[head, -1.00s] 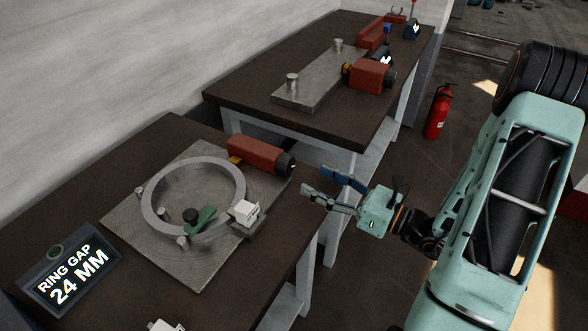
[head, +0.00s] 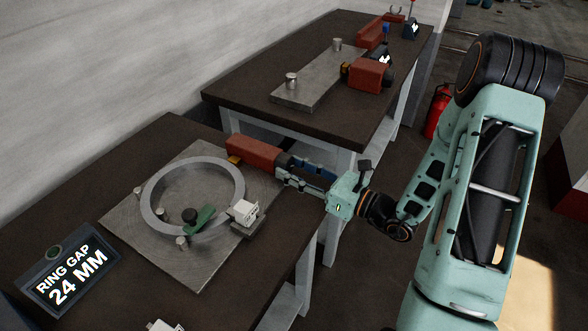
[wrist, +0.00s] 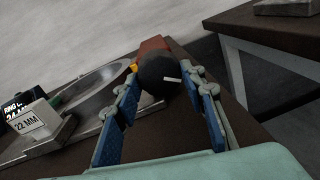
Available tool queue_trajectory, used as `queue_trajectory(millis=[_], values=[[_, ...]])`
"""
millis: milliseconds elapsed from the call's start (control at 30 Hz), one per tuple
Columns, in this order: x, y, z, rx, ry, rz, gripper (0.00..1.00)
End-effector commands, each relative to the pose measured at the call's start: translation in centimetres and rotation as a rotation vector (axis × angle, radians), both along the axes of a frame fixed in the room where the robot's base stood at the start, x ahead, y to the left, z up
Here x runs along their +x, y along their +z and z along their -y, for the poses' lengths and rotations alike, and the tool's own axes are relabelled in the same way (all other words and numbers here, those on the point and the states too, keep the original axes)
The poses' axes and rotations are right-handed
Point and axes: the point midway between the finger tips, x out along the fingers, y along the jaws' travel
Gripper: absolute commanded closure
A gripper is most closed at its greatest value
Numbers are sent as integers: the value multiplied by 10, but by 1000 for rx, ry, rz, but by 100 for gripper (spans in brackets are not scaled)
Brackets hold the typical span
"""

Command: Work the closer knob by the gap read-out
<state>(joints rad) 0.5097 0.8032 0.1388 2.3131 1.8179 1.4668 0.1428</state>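The knob (wrist: 160,74) is a dark round end with a white mark, on the red-brown closer body (head: 252,150) beside the ring plate. My gripper (head: 284,168) has reached the knob along its axis. In the wrist view my gripper (wrist: 168,88) has its blue-padded fingers apart, one on each side of the knob, with a gap seen at the right finger. Whether the left finger touches cannot be told. In the head view the fingers hide part of the knob. The gap read-out (head: 72,275) shows RING GAP 24 MM.
A metal ring (head: 150,195) lies on a grey plate (head: 190,275) with pegs and a green piece (head: 201,220). A white block (wrist: 38,127) is marked 22 MM. A second bench (head: 240,90) behind carries a similar red unit (head: 368,76). A fire extinguisher (head: 437,112) stands right.

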Motion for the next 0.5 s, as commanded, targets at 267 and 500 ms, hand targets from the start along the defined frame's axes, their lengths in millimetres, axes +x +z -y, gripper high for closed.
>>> queue_trajectory(millis=[267, 500], values=[[0, 1, 0, 4, 0, -5, 86], [0, 4, 0, 82, -1, -124, 86]])
